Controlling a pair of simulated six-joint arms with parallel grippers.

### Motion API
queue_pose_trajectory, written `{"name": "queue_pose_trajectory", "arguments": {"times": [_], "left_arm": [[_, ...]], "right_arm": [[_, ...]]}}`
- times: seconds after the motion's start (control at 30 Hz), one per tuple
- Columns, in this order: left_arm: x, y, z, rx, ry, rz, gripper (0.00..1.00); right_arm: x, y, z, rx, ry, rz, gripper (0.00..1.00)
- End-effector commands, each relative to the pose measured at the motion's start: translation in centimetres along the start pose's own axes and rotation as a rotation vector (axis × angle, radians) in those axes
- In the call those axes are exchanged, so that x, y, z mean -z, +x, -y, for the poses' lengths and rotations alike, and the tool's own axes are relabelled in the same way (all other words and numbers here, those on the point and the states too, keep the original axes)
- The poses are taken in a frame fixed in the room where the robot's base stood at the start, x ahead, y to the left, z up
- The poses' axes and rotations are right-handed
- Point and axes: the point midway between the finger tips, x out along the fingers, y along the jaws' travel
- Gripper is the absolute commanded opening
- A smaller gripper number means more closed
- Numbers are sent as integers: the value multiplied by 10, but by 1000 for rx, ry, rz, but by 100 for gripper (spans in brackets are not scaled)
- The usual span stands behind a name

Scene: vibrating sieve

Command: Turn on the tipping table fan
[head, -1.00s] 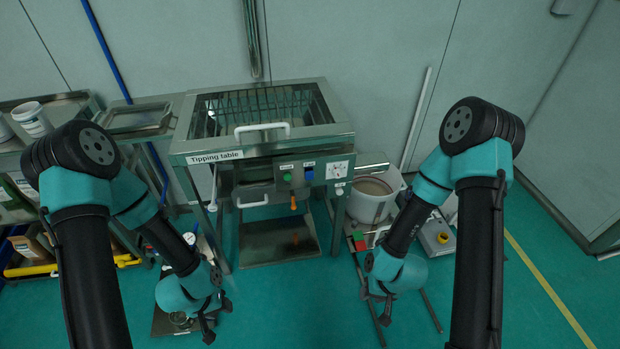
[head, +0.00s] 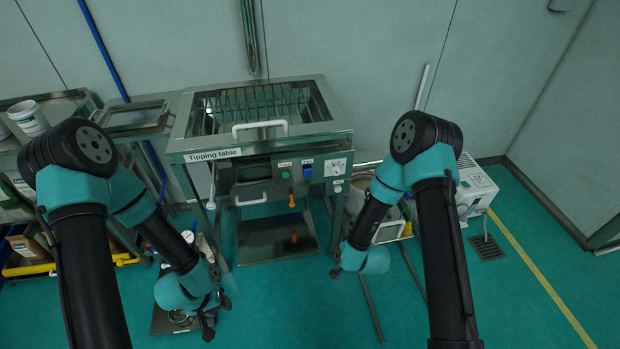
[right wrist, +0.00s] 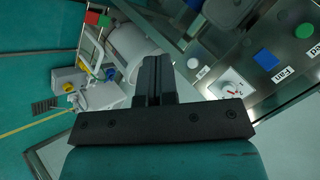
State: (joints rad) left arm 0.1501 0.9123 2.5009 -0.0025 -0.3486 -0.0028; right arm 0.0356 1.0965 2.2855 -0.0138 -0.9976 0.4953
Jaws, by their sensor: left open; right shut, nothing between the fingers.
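The tipping table (head: 215,155) is a steel unit with a labelled front edge. Its front panel carries a blue switch (head: 308,172), a green button (head: 285,174) and a white dial (head: 336,167). In the right wrist view the blue switch (right wrist: 266,59) sits beside a label that seems to read Fan, between the green button and the dial (right wrist: 232,87). My right gripper (right wrist: 152,68) is shut and empty, apart from the panel; in the head view it is mostly hidden by its wrist. My left gripper (head: 212,318) is open and empty, low at the left of the table.
A white handle (head: 260,126) spans the table's top front, and an orange handle (head: 292,201) hangs below the panel. A pale bucket stands right of the table, partly behind my right arm. A white machine (head: 474,185) stands farther right. Shelves with containers (head: 28,117) stand at left.

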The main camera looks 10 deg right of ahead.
Motion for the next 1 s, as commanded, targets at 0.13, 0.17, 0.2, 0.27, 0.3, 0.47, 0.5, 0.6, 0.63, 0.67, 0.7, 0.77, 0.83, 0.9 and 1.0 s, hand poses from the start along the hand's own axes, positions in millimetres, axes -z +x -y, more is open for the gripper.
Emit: {"name": "queue_pose_trajectory", "arguments": {"times": [0.13, 0.17, 0.2, 0.27, 0.3, 0.47, 0.5, 0.6, 0.63, 0.67, 0.7, 0.77, 0.83, 0.9, 1.0], "left_arm": [[0, 0, 0, 0, 0, 0, 43], [0, 0, 0, 0, 0, 0, 43], [0, 0, 0, 0, 0, 0, 43], [0, 0, 0, 0, 0, 0, 43], [0, 0, 0, 0, 0, 0, 43], [0, 0, 0, 0, 0, 0, 43], [0, 0, 0, 0, 0, 0, 43], [0, 0, 0, 0, 0, 0, 43], [0, 0, 0, 0, 0, 0, 43], [0, 0, 0, 0, 0, 0, 43], [0, 0, 0, 0, 0, 0, 43], [0, 0, 0, 0, 0, 0, 43], [0, 0, 0, 0, 0, 0, 43], [0, 0, 0, 0, 0, 0, 43], [0, 0, 0, 0, 0, 0, 43]], "right_arm": [[14, 24, 28, 118, 106, -136, 0], [16, 27, 33, 144, 130, -162, 0], [20, 32, 41, 181, 160, -196, 0], [24, 38, 52, 240, 206, -244, 0], [27, 42, 60, 280, 237, -274, 0], [36, 50, 89, 456, 359, -380, 0], [37, 51, 96, 504, 390, -402, 0], [40, 52, 112, 623, 463, -450, 0], [40, 52, 116, 658, 483, -462, 0], [40, 52, 120, 691, 502, -471, 0], [40, 51, 125, 732, 525, -482, 0], [40, 50, 130, 782, 553, -495, 0], [40, 48, 135, 828, 577, -506, 0], [40, 47, 138, 856, 592, -511, 0], [40, 47, 139, 870, 599, -514, 0]]}}
